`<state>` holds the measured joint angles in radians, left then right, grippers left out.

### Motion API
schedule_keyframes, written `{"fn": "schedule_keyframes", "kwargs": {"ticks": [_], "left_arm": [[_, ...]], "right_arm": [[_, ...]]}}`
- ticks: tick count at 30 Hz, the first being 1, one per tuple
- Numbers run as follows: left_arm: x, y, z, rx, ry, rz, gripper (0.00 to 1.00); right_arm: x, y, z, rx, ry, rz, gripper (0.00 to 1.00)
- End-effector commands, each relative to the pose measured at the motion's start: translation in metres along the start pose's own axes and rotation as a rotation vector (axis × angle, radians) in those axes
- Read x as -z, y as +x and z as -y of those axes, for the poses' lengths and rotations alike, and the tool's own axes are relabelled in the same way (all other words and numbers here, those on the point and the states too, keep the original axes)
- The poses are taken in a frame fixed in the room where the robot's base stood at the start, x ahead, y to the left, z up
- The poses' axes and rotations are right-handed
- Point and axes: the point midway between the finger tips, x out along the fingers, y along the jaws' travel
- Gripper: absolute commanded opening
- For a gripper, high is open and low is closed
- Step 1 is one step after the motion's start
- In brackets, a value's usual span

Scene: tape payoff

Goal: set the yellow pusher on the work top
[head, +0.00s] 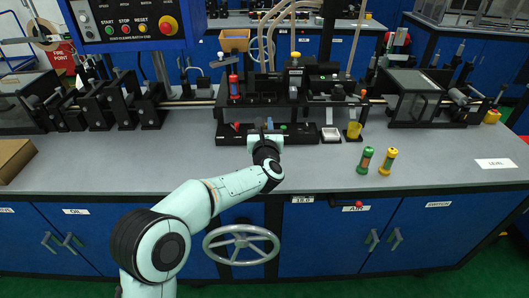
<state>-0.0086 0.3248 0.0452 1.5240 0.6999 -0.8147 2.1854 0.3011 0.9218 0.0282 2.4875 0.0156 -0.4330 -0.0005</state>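A small upright cylinder with yellow ends and a green middle (387,161) stands on the grey work top (330,176), right of centre; it looks like the yellow pusher. A similar green one (365,160) stands just left of it, apart from it. My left arm reaches in from the lower left. Its gripper (265,126) is at the low black rack (227,139), well left of both cylinders. The fingers are small and partly hidden by the wrist, so I cannot tell whether they are open or hold anything. My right gripper is not in view.
A yellow cup (353,131) stands on a black base, next to a small white-topped tray (331,135). Black machinery (268,88) lines the back. A brown box (12,158) lies at the far left, a LEVEL label (496,163) at right. The front of the top is mostly clear.

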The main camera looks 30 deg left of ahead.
Motion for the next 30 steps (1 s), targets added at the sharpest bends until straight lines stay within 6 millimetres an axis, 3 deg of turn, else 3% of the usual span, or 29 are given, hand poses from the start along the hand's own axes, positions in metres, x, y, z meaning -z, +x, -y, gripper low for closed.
{"fn": "schedule_keyframes", "kwargs": {"ticks": [3,8,18,30], "left_arm": [[0.021,0.000,0.000,0.000,0.002,0.000,0.00],[0.033,0.000,0.000,0.000,0.000,0.001,0.00],[0.084,0.000,0.001,0.000,0.001,0.000,0.00],[0.087,0.000,0.001,0.000,-0.001,0.003,0.00]], "right_arm": [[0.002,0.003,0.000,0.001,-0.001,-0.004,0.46],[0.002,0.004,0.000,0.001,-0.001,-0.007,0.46],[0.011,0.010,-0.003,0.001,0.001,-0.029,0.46],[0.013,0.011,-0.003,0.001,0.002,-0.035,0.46]]}}
